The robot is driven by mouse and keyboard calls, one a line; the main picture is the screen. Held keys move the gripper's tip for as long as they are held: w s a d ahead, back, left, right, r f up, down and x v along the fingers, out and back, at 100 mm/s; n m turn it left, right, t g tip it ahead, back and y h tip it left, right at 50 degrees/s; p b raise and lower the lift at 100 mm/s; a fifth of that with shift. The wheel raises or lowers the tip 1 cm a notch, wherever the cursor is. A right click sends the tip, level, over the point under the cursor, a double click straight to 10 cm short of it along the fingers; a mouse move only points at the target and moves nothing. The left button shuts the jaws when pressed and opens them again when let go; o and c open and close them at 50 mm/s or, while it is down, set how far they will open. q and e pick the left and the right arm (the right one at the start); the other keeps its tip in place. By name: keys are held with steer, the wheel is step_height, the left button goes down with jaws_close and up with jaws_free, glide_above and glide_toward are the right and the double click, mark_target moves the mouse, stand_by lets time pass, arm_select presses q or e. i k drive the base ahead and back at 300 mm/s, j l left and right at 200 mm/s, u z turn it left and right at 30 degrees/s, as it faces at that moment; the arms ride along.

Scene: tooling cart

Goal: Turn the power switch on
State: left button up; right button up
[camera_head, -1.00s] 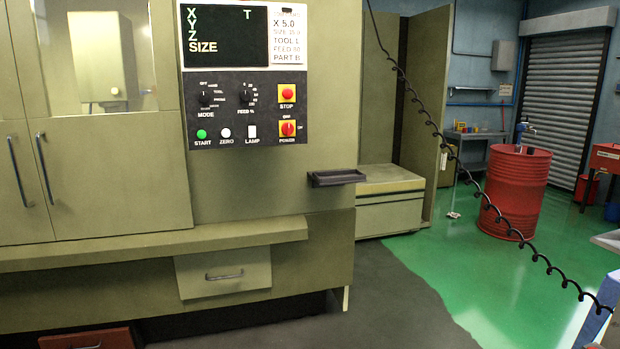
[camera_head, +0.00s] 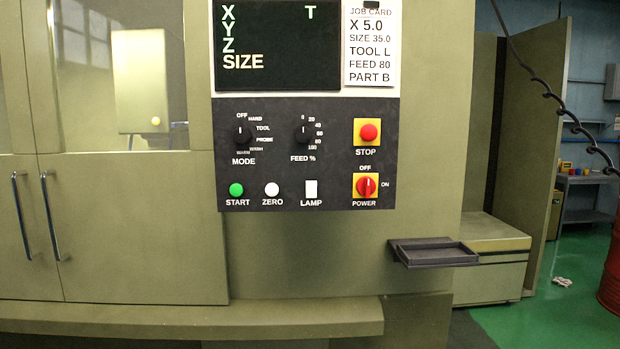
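The power switch (camera_head: 366,186) is a red rotary knob on a yellow plate at the lower right of the machine's black control panel (camera_head: 335,140). Its pointer stands upright, toward the OFF mark above it; the ON mark is to its right. The red STOP button (camera_head: 369,132) sits directly above it on its own yellow plate. Neither of my grippers shows in the head view.
Left of the switch are the lamp switch (camera_head: 311,188), zero button (camera_head: 272,189) and green start button (camera_head: 236,189). A dark tray (camera_head: 433,252) juts out below right of the panel. A ledge (camera_head: 190,322) runs along the machine's front. A coiled black cable (camera_head: 550,97) hangs at right.

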mark_target(366, 185)
steer(key=i+j+u, duration=0.1)
steer(key=i, duration=0.45)
steer(key=i+j+u, duration=0.15)
steer(key=i, duration=0.35)
